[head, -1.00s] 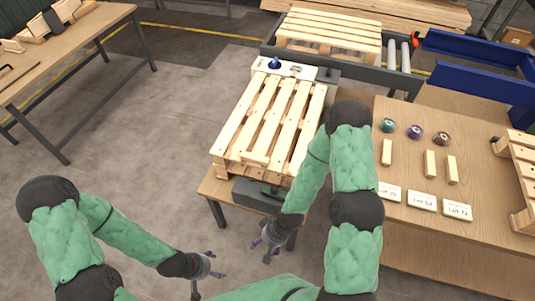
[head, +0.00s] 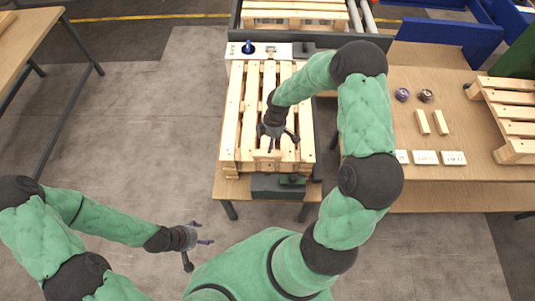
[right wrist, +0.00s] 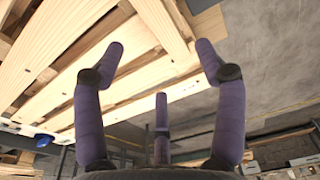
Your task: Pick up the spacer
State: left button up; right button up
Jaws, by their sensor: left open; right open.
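Nothing in view is labelled as the spacer. A short pale wooden piece (head: 266,154) lies crosswise on the near end of the slatted pallet (head: 233,113), partly behind my right gripper, and may be it. My right gripper (head: 277,142) is open and empty over the near half of the pallet. In the right wrist view its spread fingers (right wrist: 160,85) have pallet slats beyond them, with nothing between them. My left gripper (head: 200,238) is open and empty over the floor, left of my body.
Small upright wooden blocks (head: 422,122) stand on the right table (head: 455,95) with lot cards (head: 425,157) and spools (head: 402,95). A white board (head: 270,50) with a blue knob (head: 249,47) lies at the pallet's far end. A dark box (head: 263,187) sits at the near edge.

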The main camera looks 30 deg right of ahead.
aim_at(267, 154)
jog(key=f, duration=0.3)
jog(key=shift+w+a+f+b, duration=0.15)
jog(key=shift+a+f+b, duration=0.1)
jog(key=shift+b, duration=0.15)
jog(key=shift+a+f+b, duration=0.15)
jog(key=shift+f+b, duration=0.75)
jog(key=shift+f, duration=1.65)
jog(key=c, duration=1.2)
